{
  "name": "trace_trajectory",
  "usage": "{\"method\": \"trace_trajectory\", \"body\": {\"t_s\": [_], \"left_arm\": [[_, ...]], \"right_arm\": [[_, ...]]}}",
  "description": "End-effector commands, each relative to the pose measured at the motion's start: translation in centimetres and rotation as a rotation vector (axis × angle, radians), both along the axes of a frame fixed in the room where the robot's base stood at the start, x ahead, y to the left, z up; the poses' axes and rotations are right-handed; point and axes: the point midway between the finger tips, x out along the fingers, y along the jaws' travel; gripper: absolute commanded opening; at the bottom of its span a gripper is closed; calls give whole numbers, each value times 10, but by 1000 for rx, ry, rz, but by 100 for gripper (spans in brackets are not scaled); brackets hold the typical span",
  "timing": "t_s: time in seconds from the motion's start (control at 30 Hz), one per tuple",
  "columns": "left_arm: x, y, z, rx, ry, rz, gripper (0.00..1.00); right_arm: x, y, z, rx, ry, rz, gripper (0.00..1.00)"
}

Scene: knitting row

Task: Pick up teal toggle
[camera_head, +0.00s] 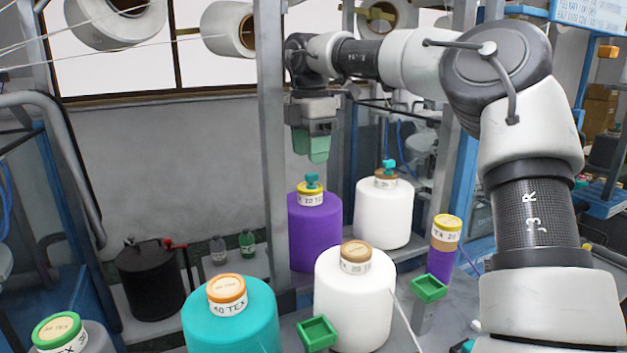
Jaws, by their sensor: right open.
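A small teal toggle (313,180) stands on the yellow-topped cap of the purple yarn cone (315,235). A second teal toggle (389,168) stands on the brown-topped cap of the white cone (384,218) at the back. My right gripper (313,158) points down with green fingertips, a little above the toggle on the purple cone and apart from it in the picture. It is open and holds nothing that I can see; the gap between its fingers hardly shows from this side. My left gripper is not in view.
A teal cone (230,318) and a white cone (350,300) stand in front. Green open boxes (429,289) stand beside them. A grey post (271,120) rises just left of my right gripper. A black canister (150,282) stands at the left.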

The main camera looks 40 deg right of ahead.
Motion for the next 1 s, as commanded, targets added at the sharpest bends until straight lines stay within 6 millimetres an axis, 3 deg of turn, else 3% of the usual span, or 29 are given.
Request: {"method": "trace_trajectory", "body": {"t_s": [0.17,0.43,0.73,1.0], "left_arm": [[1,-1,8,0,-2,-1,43],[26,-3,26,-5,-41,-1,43],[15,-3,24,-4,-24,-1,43],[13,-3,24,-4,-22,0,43]], "right_arm": [[-4,-2,-12,4,2,2,53],[-8,-5,-47,3,3,2,53],[-8,-5,-54,2,0,1,53],[-8,-5,-54,1,0,1,13]]}}
